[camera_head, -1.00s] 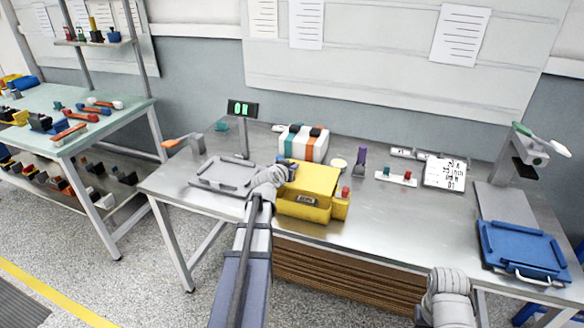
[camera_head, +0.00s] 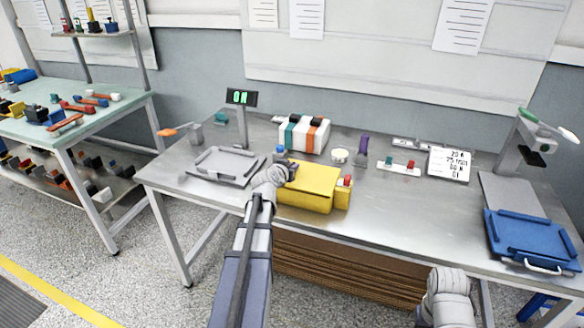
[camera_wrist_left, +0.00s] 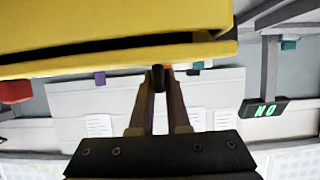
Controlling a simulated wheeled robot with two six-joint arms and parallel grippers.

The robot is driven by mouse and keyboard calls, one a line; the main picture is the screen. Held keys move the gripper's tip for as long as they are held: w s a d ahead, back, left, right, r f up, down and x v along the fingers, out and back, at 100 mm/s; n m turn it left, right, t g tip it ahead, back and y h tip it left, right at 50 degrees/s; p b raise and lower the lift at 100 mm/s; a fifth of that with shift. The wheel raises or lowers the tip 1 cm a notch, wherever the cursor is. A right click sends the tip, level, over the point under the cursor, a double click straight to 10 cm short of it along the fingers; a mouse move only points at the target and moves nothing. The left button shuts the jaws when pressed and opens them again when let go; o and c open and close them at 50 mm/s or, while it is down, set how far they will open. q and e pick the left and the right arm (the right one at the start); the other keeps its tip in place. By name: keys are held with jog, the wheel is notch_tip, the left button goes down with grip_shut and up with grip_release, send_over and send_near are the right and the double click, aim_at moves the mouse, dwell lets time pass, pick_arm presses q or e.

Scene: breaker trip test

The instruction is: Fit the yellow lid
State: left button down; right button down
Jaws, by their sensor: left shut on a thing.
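My left gripper (camera_head: 285,170) is at the lid's left side. Its fingers (camera_wrist_left: 158,78) are shut on a small dark part at the lid's edge. My right arm (camera_head: 447,295) shows at the lower right, its fingers out of view.
A grey tray (camera_head: 225,166) lies left of the box. A striped white block (camera_head: 304,136) stands behind it. A red button (camera_head: 347,181) is at the box's right side. A lit display (camera_head: 241,97) stands behind the tray. A blue tray (camera_head: 530,240) is at far right.

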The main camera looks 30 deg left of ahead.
pick_arm(q)
jog(key=shift+f, duration=0.15)
jog(key=c, duration=0.8)
grip_release()
jog(key=p+v, duration=0.3)
jog(key=v, duration=0.5)
jog(key=shift+f, duration=0.1)
